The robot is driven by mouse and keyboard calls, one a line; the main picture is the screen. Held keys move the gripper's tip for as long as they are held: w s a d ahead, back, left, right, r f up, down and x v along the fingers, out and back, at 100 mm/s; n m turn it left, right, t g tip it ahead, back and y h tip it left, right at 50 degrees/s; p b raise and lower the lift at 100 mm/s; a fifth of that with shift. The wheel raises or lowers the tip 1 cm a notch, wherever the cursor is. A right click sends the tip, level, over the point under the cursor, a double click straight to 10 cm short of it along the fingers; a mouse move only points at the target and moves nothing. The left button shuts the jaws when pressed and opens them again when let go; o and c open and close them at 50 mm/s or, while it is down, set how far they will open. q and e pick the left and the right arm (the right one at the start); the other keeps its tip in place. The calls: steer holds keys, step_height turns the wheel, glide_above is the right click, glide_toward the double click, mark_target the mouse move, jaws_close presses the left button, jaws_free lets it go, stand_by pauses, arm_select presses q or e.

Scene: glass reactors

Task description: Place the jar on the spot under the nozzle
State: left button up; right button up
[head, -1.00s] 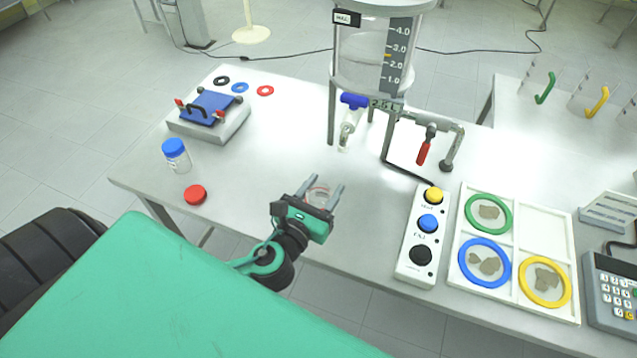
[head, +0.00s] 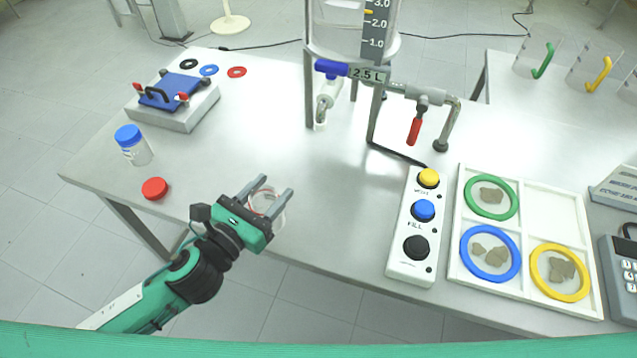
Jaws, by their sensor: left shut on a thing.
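My left gripper (head: 276,187) is shut on a clear, open-topped jar (head: 266,204), near the table's front edge. The gripper hides part of the jar. The glass reactor (head: 342,47) stands behind, with its top out of view. A blue-handled outlet (head: 324,100) is low on its left side. A pipe with a red-handled valve (head: 415,130) runs right and bends down to a dark-tipped nozzle (head: 443,143). The jar is in front and to the left of both, apart from them. No marked spot is clearly visible. My right gripper is not in view.
A blue-capped jar (head: 134,145) and a red lid (head: 155,188) are at left, near a blue-topped clamp fixture (head: 173,98). A button box (head: 413,230) and a white tray (head: 523,235) with coloured rings are at right. The middle of the table (head: 330,185) is clear.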

arm_select(q)
steer(key=shift+w+d, duration=0.2)
steer(key=shift+d, duration=0.1)
steer(key=f+p+x, duration=0.1)
steer(key=x, duration=0.4)
steer(key=f+p+x, duration=0.1)
steer(key=x, duration=0.5)
steer(key=f+p+x, duration=0.1)
steer(key=x, duration=0.5)
steer(key=shift+d+f+p, duration=0.2)
steer(key=shift+d+p, duration=0.1)
steer(key=shift+p, duration=0.1)
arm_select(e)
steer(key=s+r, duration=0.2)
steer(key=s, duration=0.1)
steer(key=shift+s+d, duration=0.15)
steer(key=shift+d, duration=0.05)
arm_select(q)
steer(key=shift+f, duration=0.15)
steer(key=o, duration=1.1)
